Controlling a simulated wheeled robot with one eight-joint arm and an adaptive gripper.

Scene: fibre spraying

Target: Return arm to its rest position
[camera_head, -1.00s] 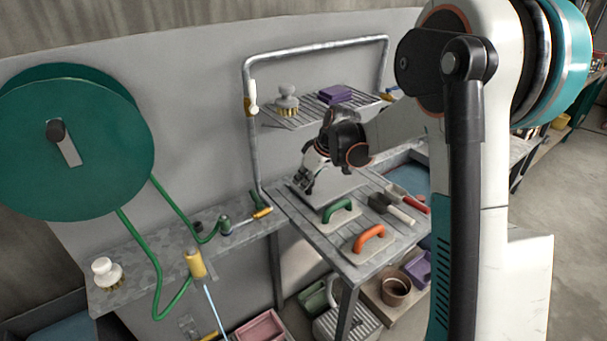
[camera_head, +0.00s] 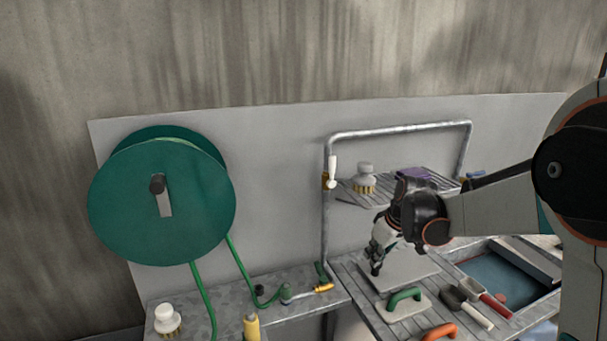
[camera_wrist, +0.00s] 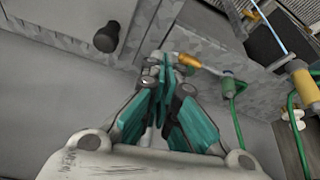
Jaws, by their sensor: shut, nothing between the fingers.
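My gripper (camera_head: 376,262) is above the left part of the slatted metal table, pointing down, with nothing held. In the wrist view my gripper (camera_wrist: 165,75) has its teal fingers drawn together and empty. My arm reaches in from the right side of the head view. The fingertips are above the table surface near a light flat plate (camera_head: 405,268); whether they touch it I cannot tell.
A green-handled float (camera_head: 404,296), an orange-handled float (camera_head: 440,331) and a red-handled trowel (camera_head: 490,297) lie on the table. A shelf holds a brush (camera_head: 364,180). A green hose reel (camera_head: 160,205) is at left. A yellow spray handle (camera_head: 251,327) stands in front of the side counter.

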